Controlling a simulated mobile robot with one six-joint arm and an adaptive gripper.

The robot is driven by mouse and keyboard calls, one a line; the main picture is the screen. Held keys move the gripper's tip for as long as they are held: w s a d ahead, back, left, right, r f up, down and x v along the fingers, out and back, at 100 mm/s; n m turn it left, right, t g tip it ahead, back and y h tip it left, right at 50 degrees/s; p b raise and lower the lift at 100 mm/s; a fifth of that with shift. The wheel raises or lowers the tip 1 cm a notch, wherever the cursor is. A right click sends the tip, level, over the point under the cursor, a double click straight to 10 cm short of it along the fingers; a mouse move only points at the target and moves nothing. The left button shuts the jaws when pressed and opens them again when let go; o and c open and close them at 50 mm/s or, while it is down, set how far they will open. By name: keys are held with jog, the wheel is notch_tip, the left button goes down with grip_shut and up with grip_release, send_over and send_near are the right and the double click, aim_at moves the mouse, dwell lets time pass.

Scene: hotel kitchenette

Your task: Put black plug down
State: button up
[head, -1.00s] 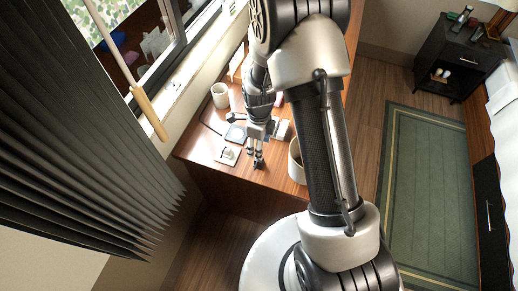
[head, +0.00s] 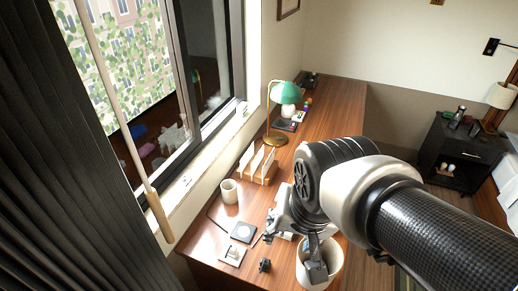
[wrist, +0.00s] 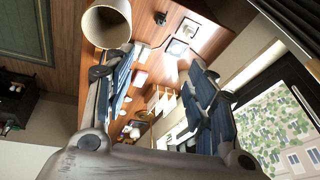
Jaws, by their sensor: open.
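The black plug (head: 264,265) rests on the wooden desk (head: 220,275) near its front edge, apart from my gripper. It also shows in the wrist view (wrist: 161,18), near the top. My gripper (head: 298,246) is above the desk to the right of the plug, by the white bin, with part of it hidden by my arm. In the wrist view my gripper (wrist: 160,68) has its fingers spread wide with nothing between them.
A white square plate with a small piece on it (head: 232,255) lies left of the plug. Behind it are a square pad (head: 243,232), a cream cup (head: 229,191), a wooden rack (head: 258,166) and a green lamp (head: 285,92). The white bin (head: 320,272) stands at right.

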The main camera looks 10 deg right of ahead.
jog(key=s+n, duration=0.1)
jog(key=s, duration=0.1)
jog(key=s+r+n, duration=0.1)
jog(key=n, duration=0.1)
jog(key=s+n, duration=0.2)
jog(key=shift+s+r+t, duration=0.35)
jog(key=shift+t, duration=0.05)
jog(key=shift+f+b, duration=0.6)
